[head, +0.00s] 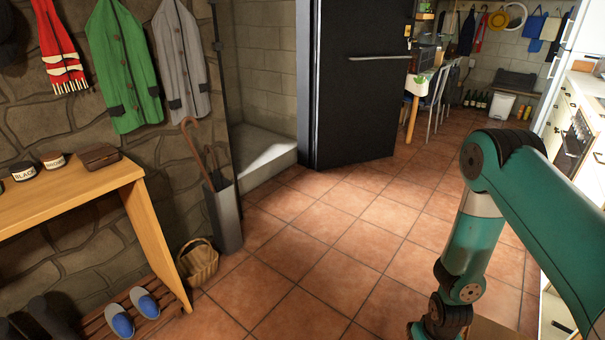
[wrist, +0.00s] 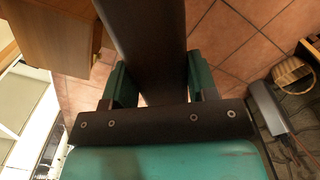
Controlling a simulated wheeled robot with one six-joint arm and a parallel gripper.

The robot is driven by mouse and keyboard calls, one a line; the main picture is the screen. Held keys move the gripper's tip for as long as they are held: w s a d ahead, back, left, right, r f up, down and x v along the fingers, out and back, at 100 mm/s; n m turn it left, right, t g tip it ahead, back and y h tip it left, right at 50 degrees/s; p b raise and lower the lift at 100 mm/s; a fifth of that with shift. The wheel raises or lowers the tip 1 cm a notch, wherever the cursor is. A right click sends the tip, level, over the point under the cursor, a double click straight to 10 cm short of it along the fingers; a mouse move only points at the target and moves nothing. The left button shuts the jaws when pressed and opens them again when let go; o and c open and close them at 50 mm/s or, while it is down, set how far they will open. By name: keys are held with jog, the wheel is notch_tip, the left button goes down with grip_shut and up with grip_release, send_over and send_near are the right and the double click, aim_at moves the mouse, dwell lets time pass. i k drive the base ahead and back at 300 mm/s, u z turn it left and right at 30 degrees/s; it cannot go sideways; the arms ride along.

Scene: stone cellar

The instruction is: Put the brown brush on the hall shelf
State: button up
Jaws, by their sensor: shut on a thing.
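In the wrist view, my gripper (wrist: 155,85) has its two green fingers on either side of a long, dark brown thing (wrist: 140,35). I take it to be the brown brush; it is close to the camera, runs out of the top of the picture, and its bristles cannot be made out. In the head view my arm is at the right and the gripper is out of the picture below. The wooden hall shelf (head: 60,200) stands against the stone wall at the left, apart from my gripper.
Blue slippers (head: 133,313) lie below. The tiled floor between is clear.

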aim_at(45, 195)
jog(key=u, duration=0.75)
jog(key=i, duration=0.65)
jog(key=u, duration=1)
jog(key=i, duration=0.85)
jog(key=u, duration=0.1)
